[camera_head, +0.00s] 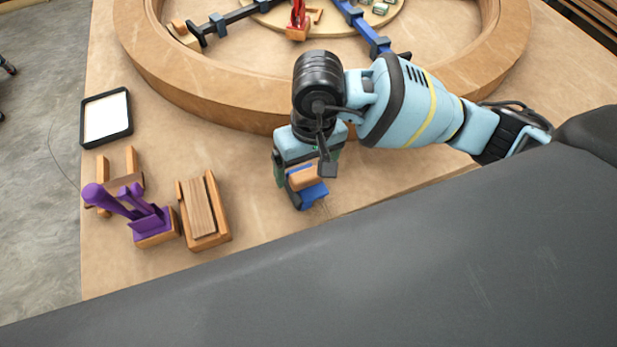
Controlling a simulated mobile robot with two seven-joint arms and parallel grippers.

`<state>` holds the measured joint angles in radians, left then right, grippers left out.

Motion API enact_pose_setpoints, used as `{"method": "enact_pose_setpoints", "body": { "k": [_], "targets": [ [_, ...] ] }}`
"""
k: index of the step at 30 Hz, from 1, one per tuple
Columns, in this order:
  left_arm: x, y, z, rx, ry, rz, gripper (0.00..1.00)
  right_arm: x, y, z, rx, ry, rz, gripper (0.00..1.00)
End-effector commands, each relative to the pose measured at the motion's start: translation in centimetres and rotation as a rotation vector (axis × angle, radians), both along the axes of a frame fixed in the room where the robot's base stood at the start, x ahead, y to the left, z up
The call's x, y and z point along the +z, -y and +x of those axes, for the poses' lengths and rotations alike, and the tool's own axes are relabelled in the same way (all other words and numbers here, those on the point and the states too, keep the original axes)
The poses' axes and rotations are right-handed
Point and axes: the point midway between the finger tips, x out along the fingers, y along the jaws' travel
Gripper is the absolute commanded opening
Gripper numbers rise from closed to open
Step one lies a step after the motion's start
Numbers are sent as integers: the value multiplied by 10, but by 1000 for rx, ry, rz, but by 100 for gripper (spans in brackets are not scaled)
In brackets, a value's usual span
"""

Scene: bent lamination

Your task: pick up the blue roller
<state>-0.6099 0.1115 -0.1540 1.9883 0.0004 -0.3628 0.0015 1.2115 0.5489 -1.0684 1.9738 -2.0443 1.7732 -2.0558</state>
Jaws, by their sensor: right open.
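The blue roller (313,195) appears as a blue piece with a wooden part, low on the table just beneath my right gripper (297,190). My right gripper points down from the right arm and is open, with its fingers around or beside the piece. The wrist hides part of the fingers and of the roller, so I cannot tell whether they touch it. My left gripper is not in view.
A large round wooden ring (225,98) stands behind my right gripper. To the left are a purple tool (150,222) on a wooden stand, a wooden box (205,210) and a black-rimmed white tray (106,117). Bare table lies between the box and the gripper.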

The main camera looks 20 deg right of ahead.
Motion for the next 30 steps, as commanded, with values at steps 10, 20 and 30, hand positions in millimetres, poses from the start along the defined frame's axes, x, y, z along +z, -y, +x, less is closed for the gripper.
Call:
{"method": "enact_pose_setpoints", "body": {
  "k": [10, 20, 30],
  "targets": [
    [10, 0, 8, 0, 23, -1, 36, -39, 0, 0, -2, -2, 1, 87],
    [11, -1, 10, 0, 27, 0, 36, -51, -2, 0, 0, 0, 2, 87],
    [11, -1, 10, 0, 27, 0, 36, -51, -2, 0, -1, 0, 1, 51]
  ]
}}
